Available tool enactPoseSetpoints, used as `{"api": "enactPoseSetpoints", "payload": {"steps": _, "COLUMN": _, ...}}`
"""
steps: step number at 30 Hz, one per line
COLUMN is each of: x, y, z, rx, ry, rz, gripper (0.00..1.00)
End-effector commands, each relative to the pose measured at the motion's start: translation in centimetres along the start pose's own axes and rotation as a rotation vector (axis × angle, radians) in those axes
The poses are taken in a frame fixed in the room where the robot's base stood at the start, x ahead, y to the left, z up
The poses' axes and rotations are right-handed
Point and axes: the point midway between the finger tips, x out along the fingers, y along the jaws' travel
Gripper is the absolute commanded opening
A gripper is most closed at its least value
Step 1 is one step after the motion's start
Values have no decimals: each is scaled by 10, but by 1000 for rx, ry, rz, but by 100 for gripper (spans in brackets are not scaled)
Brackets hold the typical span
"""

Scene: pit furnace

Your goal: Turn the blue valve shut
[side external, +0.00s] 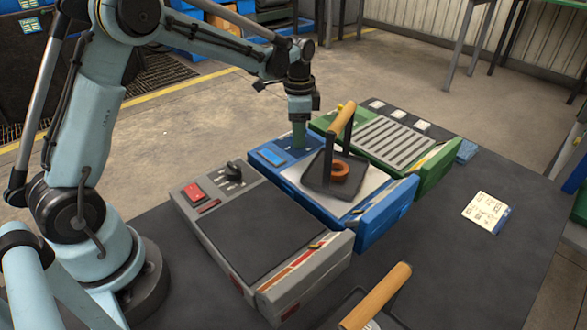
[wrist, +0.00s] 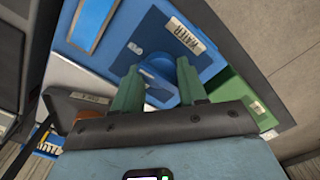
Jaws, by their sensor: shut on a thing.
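The blue valve (wrist: 160,90) shows in the wrist view as a blue rounded knob on the blue unit, beside a label reading WATER (wrist: 183,37). My gripper (wrist: 158,67) has its two green fingers on either side of the valve and is shut on it. In the side view my gripper (side external: 299,136) points straight down at the back corner of the blue unit (side external: 388,214). The fingers and wrist hide the valve there. How far the valve is turned cannot be told.
A black tray (side external: 318,178) with an upright wooden handle (side external: 342,119) and an orange-brown ring (side external: 340,172) stands on the blue unit, close to my gripper. A grey unit (side external: 262,226) and a green slatted unit (side external: 392,143) flank it. The right table area is mostly clear.

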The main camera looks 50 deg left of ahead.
Motion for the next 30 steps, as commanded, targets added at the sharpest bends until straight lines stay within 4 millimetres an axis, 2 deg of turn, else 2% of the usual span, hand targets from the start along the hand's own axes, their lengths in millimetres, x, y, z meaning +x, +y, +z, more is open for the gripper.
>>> {"api": "enactPoseSetpoints", "payload": {"steps": 8, "x": 1, "y": 0, "z": 0, "rx": -169, "ry": 0, "rz": 2, "gripper": 11}}
{"api": "enactPoseSetpoints", "payload": {"steps": 30, "x": 2, "y": 0, "z": 0, "rx": -871, "ry": 0, "rz": 1, "gripper": 11}}
